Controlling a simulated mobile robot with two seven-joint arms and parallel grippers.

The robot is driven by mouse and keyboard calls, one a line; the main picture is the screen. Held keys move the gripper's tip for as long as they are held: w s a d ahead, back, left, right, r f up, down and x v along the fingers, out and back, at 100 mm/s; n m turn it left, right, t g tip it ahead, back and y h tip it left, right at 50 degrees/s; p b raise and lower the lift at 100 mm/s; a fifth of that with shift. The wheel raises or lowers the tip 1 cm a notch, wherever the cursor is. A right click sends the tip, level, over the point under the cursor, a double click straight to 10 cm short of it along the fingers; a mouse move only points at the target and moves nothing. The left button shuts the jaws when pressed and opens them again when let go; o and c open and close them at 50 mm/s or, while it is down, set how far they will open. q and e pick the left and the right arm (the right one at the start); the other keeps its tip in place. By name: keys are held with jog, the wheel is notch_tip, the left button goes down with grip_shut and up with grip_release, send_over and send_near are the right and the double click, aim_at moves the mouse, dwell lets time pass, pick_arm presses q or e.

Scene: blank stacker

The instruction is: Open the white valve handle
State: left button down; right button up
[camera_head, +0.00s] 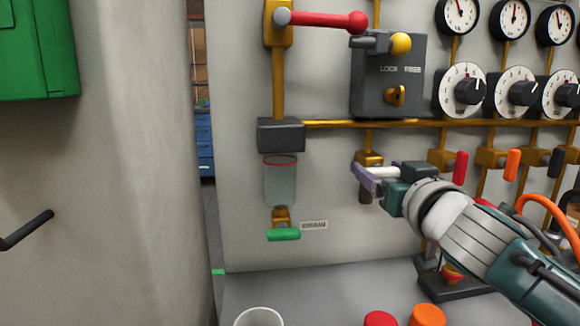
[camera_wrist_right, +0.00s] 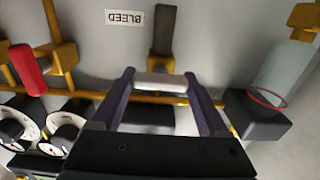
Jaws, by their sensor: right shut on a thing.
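The white valve handle (camera_head: 383,172) sticks out from a brass valve (camera_head: 369,158) on the pipe panel, below the horizontal brass pipe. My right gripper (camera_head: 365,180) comes in from the right, with its purple fingers at the handle. In the right wrist view the white handle (camera_wrist_right: 160,84) lies crosswise between the two fingers of my right gripper (camera_wrist_right: 161,90), which is shut on it. Part of the handle and valve is hidden by the gripper in the head view. My left gripper is not in view.
Red (camera_head: 460,168), orange (camera_head: 512,164) and black (camera_head: 556,162) valve handles stand to the right. A clear cylinder (camera_head: 281,183) with a green handle (camera_head: 283,234) below it is to the left. A lock box (camera_head: 388,75) is above. A white cup (camera_head: 258,317) stands below.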

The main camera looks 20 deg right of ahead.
jog(key=shift+n, duration=0.3)
jog(key=n, duration=0.3)
jog(key=shift+n, duration=0.4)
jog(key=n, duration=0.4)
jog(key=shift+a+n, duration=0.15)
jog(key=shift+n, duration=0.15)
jog(key=n, duration=0.4)
jog(key=shift+f+n, duration=0.1)
jog(key=shift+n, duration=0.2)
jog(key=shift+n+b, duration=0.3)
jog(key=shift+n, duration=1.8)
jog(key=o, duration=1.2)
jog(key=shift+f, duration=0.1)
jog(key=shift+o, duration=0.2)
